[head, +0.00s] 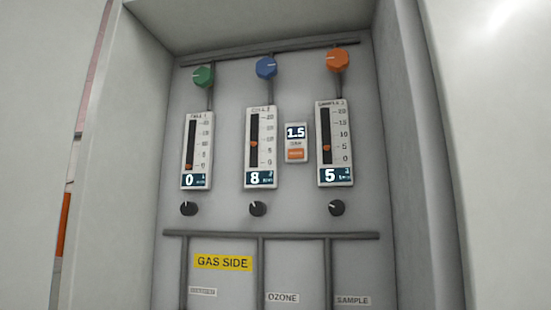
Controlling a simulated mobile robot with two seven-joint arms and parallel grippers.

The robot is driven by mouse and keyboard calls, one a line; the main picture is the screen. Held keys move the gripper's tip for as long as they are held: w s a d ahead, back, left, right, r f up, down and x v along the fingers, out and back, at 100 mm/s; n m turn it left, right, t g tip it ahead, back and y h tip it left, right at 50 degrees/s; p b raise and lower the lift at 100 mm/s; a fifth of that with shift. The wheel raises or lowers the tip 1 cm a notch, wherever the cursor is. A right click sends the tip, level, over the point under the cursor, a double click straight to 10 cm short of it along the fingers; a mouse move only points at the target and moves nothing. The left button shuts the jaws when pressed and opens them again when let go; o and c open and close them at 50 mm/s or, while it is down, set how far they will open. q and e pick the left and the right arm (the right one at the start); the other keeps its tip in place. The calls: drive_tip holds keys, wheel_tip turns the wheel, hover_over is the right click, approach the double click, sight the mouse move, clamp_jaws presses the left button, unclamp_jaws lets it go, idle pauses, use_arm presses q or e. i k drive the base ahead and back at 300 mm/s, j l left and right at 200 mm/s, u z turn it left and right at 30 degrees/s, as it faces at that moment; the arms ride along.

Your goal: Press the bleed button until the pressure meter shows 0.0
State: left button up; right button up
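A small grey-white box sits on the panel between the middle and right flow meters. Its dark pressure meter display (296,132) reads 1.5. An orange bleed button (296,154) is just below the display, with a small label above it that is too blurred to read surely. Nothing touches the button. Neither of my grippers shows in the head view.
The panel is set back in a white cabinet recess with side walls (418,150). Flow meters read 0 (197,150), 8 (261,147) and 5 (334,142). Green (203,76), blue (266,67) and orange (337,60) knobs stick out above, black knobs (258,209) below. Grey pipes (270,235) run lower down.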

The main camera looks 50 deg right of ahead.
sight(293, 153)
drive_tip(key=k+z, duration=0.1)
drive_tip(key=k, duration=0.5)
drive_tip(key=z, duration=1.2)
drive_tip(key=j+z, duration=0.2)
drive_tip(key=i+j+z, duration=0.15)
drive_tip(key=j, duration=0.25)
drive_tip(key=i, duration=0.3)
